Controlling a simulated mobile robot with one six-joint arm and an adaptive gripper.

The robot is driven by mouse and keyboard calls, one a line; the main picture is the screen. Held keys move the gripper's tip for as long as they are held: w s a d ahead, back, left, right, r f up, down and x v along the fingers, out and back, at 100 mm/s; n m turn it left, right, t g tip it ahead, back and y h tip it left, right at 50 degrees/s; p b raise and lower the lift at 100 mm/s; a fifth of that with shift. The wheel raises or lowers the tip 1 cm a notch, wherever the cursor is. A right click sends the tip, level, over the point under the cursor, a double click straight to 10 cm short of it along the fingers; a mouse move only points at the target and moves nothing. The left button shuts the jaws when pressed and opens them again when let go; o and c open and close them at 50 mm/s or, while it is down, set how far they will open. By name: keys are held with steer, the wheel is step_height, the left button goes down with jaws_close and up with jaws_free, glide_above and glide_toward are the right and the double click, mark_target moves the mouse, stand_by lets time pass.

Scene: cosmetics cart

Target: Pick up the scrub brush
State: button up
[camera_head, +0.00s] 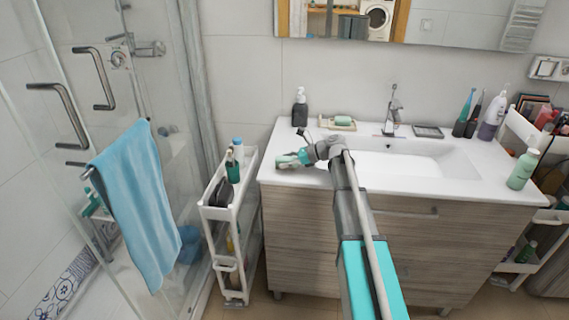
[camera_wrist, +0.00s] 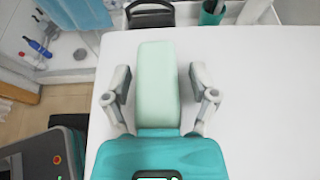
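A pale green, block-shaped thing, which I take to be the scrub brush (camera_wrist: 157,80), lies at the left end of the white counter in the head view. Its bristles cannot be made out. My gripper (camera_head: 292,159) reaches in low over the counter from the right. In the wrist view, the fingers of my gripper (camera_wrist: 160,88) stand on either side of the block. A gap shows between each finger and the block, so the gripper is open around it. The block's near end is hidden by the teal gripper body.
A white slim cart (camera_head: 250,172) with bottles stands left of the counter. A dark soap bottle (camera_head: 300,110) and a soap dish (camera_head: 341,127) stand behind my gripper. The sink (camera_head: 410,163) is to the right. A glass shower door with a blue towel (camera_head: 135,200) is farther left.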

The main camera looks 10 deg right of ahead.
mark_target(286, 157)
jaws_close()
steer(key=shift+r, duration=0.15)
step_height(286, 157, up, 3)
steer(key=p, duration=0.3)
steer(key=s+r+p, duration=0.9)
steer(key=s+p, duration=0.1)
steer(key=s, duration=0.4)
steer(key=shift+a+r, duration=0.3)
steer(key=shift+r, duration=0.05)
stand_by(0.3)
